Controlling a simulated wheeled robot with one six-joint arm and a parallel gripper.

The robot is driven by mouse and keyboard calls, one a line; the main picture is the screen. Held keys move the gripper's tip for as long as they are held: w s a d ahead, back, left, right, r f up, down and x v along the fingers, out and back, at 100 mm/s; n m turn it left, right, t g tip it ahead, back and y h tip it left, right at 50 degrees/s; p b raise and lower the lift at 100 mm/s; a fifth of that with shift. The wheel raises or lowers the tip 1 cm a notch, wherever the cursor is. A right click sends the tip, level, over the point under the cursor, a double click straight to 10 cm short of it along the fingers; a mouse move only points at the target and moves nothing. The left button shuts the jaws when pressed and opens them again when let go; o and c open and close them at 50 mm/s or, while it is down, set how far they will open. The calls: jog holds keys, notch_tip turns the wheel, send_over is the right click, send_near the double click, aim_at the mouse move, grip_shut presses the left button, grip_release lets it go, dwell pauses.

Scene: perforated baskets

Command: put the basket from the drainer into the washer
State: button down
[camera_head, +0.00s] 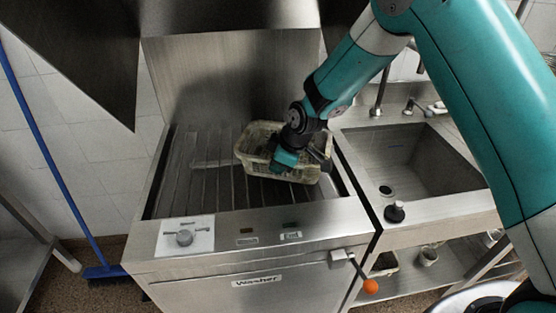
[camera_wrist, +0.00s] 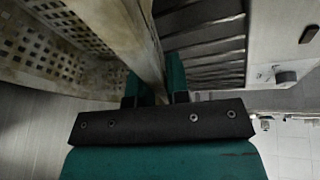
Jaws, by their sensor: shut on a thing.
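The beige perforated basket (camera_head: 256,163) is over the slatted top of the washer (camera_head: 205,190), toward its right side. I cannot tell whether it rests on the slats or hangs just above them. My gripper (camera_head: 285,160) reaches down at the basket and is shut on its wall. In the wrist view the two teal fingers of my gripper (camera_wrist: 155,85) stand on either side of the basket wall (camera_wrist: 135,40), with the basket's perforated inside at left. The washer's slats also show in the wrist view (camera_wrist: 210,60). The drainer cannot be made out.
A steel sink (camera_head: 405,160) with a tap (camera_head: 378,95) adjoins the washer on the right. The raised hood (camera_head: 225,75) stands behind the slats. A lever with an orange knob (camera_head: 370,286) juts from the washer's front. The slats left of the basket are clear.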

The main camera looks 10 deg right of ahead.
jog(key=shift+w+f, duration=0.1)
jog(key=shift+w, duration=0.1)
jog(key=shift+f, duration=0.2)
jog(key=c, duration=1.1)
grip_release()
